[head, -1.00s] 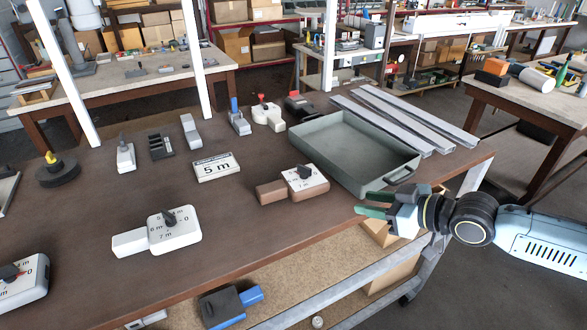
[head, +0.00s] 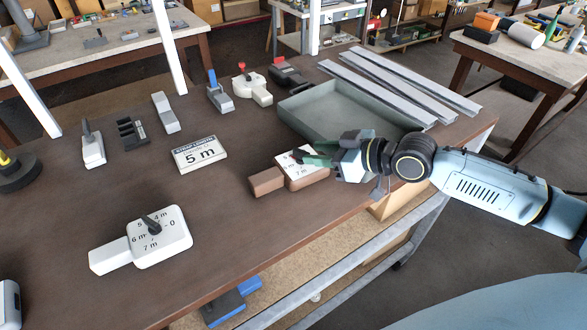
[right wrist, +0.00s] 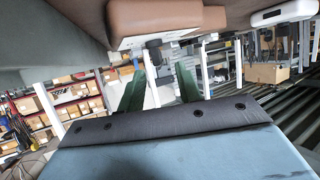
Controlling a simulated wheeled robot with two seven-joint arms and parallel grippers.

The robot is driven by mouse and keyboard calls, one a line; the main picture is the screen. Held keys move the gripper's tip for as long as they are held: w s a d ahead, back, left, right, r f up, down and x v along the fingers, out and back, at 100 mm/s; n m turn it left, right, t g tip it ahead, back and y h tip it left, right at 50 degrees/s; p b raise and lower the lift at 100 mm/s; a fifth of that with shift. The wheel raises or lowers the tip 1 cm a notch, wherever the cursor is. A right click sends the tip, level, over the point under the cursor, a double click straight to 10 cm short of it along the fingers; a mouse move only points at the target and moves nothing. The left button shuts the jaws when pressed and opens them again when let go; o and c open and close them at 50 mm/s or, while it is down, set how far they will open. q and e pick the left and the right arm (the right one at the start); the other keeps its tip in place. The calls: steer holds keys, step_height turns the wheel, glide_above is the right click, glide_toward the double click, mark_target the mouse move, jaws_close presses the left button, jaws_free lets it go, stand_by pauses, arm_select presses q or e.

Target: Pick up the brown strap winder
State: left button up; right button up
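The brown strap winder (head: 268,181) lies on the dark table near its front edge, a brown block joined to a body with a white dial face. My right gripper (head: 318,154) is over its right part, the green fingers covering some of the dial and its knob. In the right wrist view the winder (right wrist: 165,20) is at the top, its dark knob pointing down. The two green fingers of the right gripper (right wrist: 160,88) stand apart with nothing between them. I cannot tell whether they touch the winder. My left gripper is not in view.
A grey-green tray (head: 290,112) stands right behind the winder, close to the right gripper. A white winder (head: 160,237) lies front left, and a "5 m" sign (head: 199,154) lies behind. Metal profiles (head: 400,85) lie at the back right. Bare tabletop lies left of the brown winder.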

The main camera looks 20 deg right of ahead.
mark_target(303, 151)
steer(key=shift+x, duration=1.2)
steer(key=shift+w+a+f+p, duration=0.15)
steer(key=shift+w+a+p, duration=0.15)
steer(key=shift+w, duration=0.25)
steer(key=x, duration=0.4)
steer(key=shift+f+p, duration=0.1)
steer(key=shift+p, duration=0.2)
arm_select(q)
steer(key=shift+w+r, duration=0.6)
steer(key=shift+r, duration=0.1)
arm_select(e)
steer(key=shift+d, duration=0.1)
steer(key=shift+c, duration=0.2)
jaws_close()
